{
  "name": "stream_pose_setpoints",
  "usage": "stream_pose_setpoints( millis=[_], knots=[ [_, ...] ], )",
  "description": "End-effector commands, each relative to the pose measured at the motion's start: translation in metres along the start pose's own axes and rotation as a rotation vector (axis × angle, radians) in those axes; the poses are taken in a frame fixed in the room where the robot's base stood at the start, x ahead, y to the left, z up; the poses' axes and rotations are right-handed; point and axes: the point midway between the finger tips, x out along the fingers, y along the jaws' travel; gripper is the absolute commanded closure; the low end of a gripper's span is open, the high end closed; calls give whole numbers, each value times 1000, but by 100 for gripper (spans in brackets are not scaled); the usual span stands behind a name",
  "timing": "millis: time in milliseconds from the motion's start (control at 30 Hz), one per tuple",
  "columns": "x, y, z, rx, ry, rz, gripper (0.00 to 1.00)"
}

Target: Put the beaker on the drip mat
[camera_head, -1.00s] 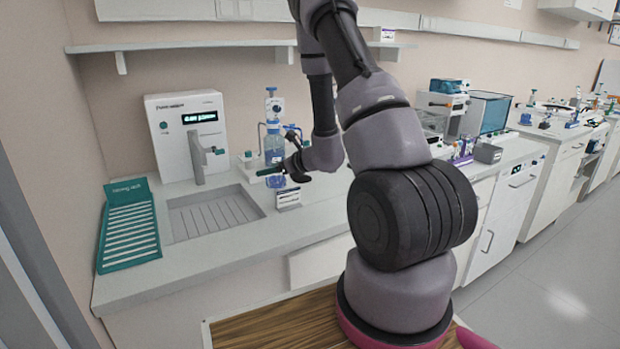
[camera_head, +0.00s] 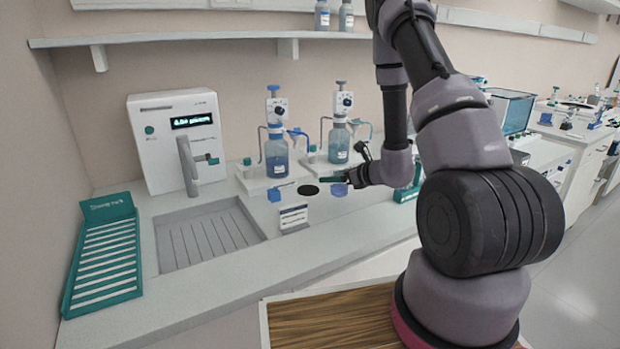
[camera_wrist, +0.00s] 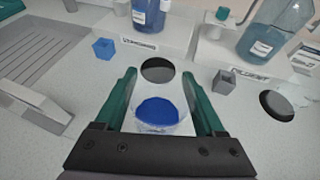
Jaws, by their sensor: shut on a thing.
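The beaker (camera_wrist: 158,114) is a small clear vessel with blue liquid, between the green fingers of my gripper (camera_wrist: 161,99) in the wrist view. My gripper is shut on it. In the head view the beaker (camera_head: 338,190) shows just below the gripper (camera_head: 335,180), low over the counter; I cannot tell whether it touches. A round dark disc, likely the drip mat (camera_wrist: 158,69), lies just beyond the beaker, in front of a blue-liquid bottle (camera_wrist: 150,14). In the head view this mat (camera_head: 308,190) is left of the beaker. A second dark disc (camera_wrist: 277,105) lies to the right.
A blue cube (camera_wrist: 104,48) and a grey cube (camera_wrist: 224,80) stand near the discs. A paler-liquid bottle (camera_head: 339,143) stands at the back. Left are a sink (camera_head: 210,232), a white dispenser (camera_head: 177,140) and a teal rack (camera_head: 105,254).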

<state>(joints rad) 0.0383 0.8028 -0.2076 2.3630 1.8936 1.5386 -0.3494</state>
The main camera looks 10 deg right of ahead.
Motion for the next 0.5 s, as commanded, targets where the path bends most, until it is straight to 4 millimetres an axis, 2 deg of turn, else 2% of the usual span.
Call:
stream_pose_setpoints(
  millis=[33, 300, 500],
  knots=[
    [14, 1, 6, -5, -3, 4, 90],
    [81, 1, 34, -3, -2, 3, 90],
    [113, 0, 47, -1, -1, 0, 90]
  ],
)
